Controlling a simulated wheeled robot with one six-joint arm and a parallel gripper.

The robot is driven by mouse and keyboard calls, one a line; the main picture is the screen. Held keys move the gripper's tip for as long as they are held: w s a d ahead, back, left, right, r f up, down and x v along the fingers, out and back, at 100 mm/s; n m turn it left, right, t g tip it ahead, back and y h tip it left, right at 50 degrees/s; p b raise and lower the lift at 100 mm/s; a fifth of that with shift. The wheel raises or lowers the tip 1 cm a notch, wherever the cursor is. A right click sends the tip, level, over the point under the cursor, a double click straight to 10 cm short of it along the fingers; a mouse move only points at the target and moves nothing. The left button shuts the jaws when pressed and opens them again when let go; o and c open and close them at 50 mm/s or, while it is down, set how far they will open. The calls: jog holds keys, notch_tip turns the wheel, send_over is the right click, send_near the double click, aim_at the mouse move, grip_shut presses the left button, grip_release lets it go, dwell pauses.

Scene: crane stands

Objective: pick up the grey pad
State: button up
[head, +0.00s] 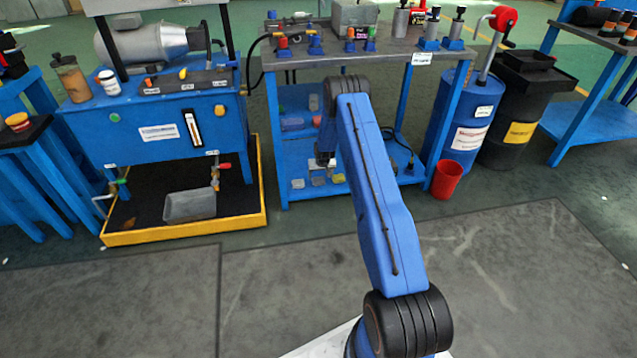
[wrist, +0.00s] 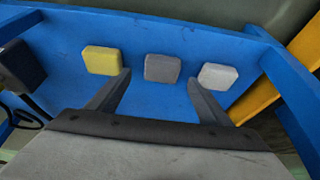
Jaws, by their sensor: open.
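The grey pad (wrist: 162,68) is a small rounded block on a blue shelf. In the wrist view it lies between a yellow pad (wrist: 102,60) and a white pad (wrist: 217,76). My gripper (wrist: 158,77) is open and empty, with one fingertip to each side of the grey pad in the picture. The fingers appear short of the pad; the exact gap is hard to judge. In the head view my gripper (head: 325,160) hangs above the bottom shelf of the blue bench, and the grey pad (head: 318,181) shows just below it.
A dark block (wrist: 20,66) and a black cable lie past the yellow pad. The bench top (head: 385,48) with several fittings stands over the shelves. A red bucket (head: 447,180) stands on the right, a yellow-edged tray (head: 185,232) on the left. The floor in front is clear.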

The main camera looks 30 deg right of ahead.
aim_at(319, 179)
jog(key=shift+x, duration=1.9)
jog(key=shift+w+a, duration=0.1)
jog(key=c, duration=1.1)
jog(key=shift+r, duration=0.6)
jog(key=shift+s+a+r, duration=0.1)
jog(key=shift+s+r, duration=0.1)
jog(key=shift+s, duration=0.05)
jog(key=shift+s+a, duration=0.8)
jog(key=shift+s, duration=2)
jog(key=shift+s+a, duration=0.8)
jog(key=shift+s, duration=2)
jog(key=shift+s+a, duration=0.8)
jog(key=shift+s, duration=2)
